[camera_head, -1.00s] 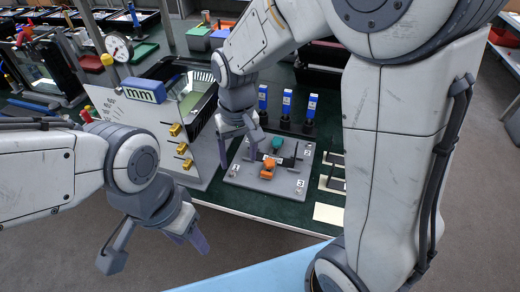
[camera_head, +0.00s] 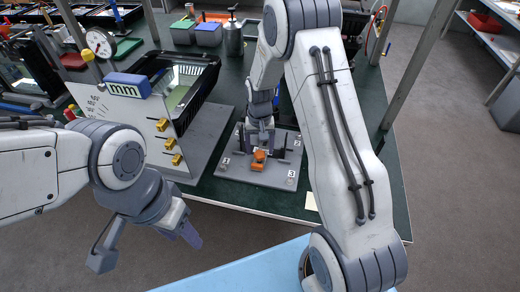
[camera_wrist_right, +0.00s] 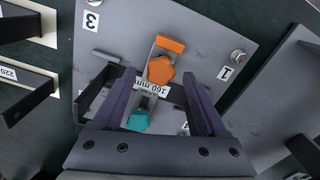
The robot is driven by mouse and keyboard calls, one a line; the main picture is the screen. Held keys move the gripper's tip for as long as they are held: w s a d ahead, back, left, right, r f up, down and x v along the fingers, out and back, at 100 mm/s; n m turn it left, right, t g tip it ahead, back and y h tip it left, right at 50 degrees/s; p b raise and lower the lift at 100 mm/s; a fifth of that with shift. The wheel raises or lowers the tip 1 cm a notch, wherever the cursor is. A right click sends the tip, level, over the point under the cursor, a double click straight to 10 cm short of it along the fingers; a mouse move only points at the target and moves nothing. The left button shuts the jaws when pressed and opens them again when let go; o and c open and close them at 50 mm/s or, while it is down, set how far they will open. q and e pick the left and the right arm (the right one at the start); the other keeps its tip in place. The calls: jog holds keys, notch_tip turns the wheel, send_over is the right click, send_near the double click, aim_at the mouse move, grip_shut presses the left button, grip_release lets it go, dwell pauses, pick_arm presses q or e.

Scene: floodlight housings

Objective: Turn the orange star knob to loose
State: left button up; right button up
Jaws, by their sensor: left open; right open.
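The orange star knob (camera_wrist_right: 160,69) sits on the grey fixture plate (camera_wrist_right: 205,20) beside an orange block and a "160 mm" label. It also shows in the head view (camera_head: 258,156), just in front of my right gripper. My right gripper (camera_wrist_right: 160,78) is open above the plate, and its two dark fingers point down on either side of the knob, apart from it. A teal knob (camera_wrist_right: 138,120) lies nearer the gripper's palm, between the fingers. My left gripper (camera_head: 146,240) is open and empty at the lower left, away from the plate.
A dial gauge (camera_head: 100,43) stands at the back left. Green table surface (camera_head: 235,202) is clear in front of the plate.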

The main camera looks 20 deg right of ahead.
jog(key=shift+f, duration=0.7)
grip_shut()
jog(key=shift+r+n, duration=0.1)
jog(key=shift+n, duration=1.1)
grip_release()
